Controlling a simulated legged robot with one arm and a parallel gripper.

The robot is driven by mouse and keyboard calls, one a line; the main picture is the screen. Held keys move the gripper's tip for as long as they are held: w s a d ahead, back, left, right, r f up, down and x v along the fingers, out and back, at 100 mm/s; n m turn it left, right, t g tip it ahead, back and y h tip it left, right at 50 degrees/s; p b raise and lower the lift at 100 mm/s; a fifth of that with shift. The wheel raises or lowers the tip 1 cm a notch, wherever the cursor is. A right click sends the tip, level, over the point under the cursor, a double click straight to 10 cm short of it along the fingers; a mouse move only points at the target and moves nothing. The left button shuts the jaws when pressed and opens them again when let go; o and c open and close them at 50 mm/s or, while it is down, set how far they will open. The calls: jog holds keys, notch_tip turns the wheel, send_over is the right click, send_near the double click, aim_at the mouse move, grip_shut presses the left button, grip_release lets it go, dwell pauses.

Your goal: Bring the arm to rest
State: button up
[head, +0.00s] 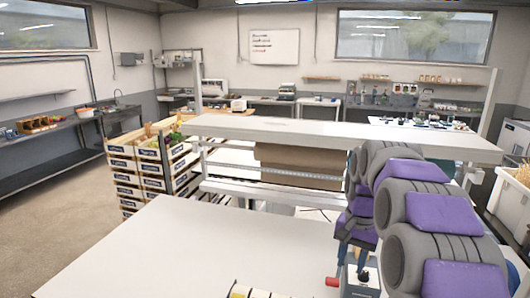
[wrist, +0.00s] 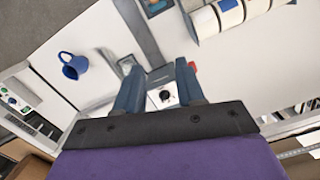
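My arm, purple and grey, reaches down over the white table (head: 190,245) at the right of the head view. My gripper (head: 351,268) points down; its two blue fingers stand apart in the wrist view (wrist: 159,78). A small grey box with a black knob (wrist: 164,95) shows between and beyond the fingers. The same box (head: 362,283) shows below the gripper in the head view. I see nothing clearly gripped. Whether the fingers touch the box cannot be told.
A raised white shelf (head: 300,130) crosses behind the table. Stacked crates (head: 152,172) stand left of it. The table's left part is clear.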

jog(key=s+a+f+n+b, duration=0.2)
jog(key=s+f, duration=0.3)
jog(key=s, duration=0.6)
jog(key=s+a+f+n+b, duration=0.2)
jog(key=s+f, duration=0.3)
jog(key=s, duration=0.7)
jog(key=s+a+f+n+g+b, duration=0.1)
jog(key=s+f, duration=0.4)
jog(key=s, duration=0.7)
jog(key=shift+s+a+f+n+h+b, duration=0.25)
jog(key=shift+a+n+b, duration=0.45)
jog(key=shift+a+b, duration=0.4)
